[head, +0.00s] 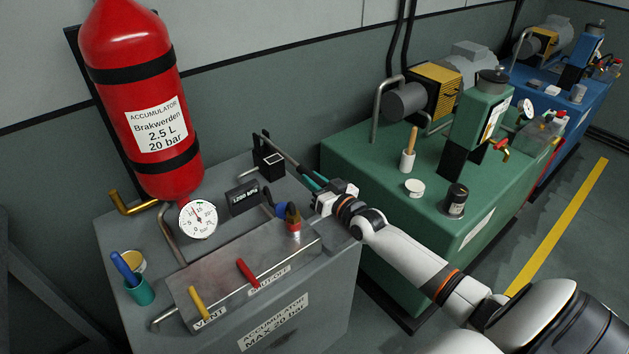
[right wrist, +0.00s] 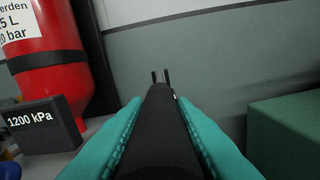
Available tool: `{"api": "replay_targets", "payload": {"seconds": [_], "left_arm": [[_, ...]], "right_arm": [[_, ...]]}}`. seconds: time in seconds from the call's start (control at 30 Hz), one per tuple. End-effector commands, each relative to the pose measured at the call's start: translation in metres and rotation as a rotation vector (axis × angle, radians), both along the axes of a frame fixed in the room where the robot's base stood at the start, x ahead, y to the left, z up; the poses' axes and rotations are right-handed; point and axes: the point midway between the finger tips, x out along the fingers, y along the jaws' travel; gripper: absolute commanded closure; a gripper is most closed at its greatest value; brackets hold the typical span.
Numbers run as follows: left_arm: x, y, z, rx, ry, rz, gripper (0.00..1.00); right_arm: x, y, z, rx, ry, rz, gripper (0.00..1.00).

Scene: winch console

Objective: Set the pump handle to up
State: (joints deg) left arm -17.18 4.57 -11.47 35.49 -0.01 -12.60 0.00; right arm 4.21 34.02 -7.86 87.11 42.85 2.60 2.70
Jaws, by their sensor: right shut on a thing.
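The pump handle (head: 284,155) is a dark bar at the back right of the grey accumulator console (head: 225,345). It runs from a forked bracket beside a black block (head: 271,165) toward the lower right, to my right gripper (head: 318,184). The teal fingers are shut on the handle's outer end. In the right wrist view the black handle (right wrist: 158,130) lies between both teal fingers and points away to two thin prongs (right wrist: 160,76). The handle's exact tilt is hard to tell. My left gripper is not in view.
A small display (right wrist: 37,122) reads 1200 kPa. A green unit (head: 350,150) stands right.

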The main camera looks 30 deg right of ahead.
Motion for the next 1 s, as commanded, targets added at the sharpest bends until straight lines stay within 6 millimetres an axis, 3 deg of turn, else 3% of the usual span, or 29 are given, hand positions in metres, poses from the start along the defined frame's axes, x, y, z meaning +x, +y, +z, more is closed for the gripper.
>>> {"api": "replay_targets", "payload": {"seconds": [0.27,0.8,1.0], "left_arm": [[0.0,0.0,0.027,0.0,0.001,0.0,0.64],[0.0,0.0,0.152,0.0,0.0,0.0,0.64],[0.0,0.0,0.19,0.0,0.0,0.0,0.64]], "right_arm": [[0.0,0.0,0.017,-0.002,0.039,0.0,1.0],[0.012,0.001,0.091,-0.023,0.296,0.0,1.0],[0.022,0.002,0.115,-0.031,0.405,0.0,1.0]]}}
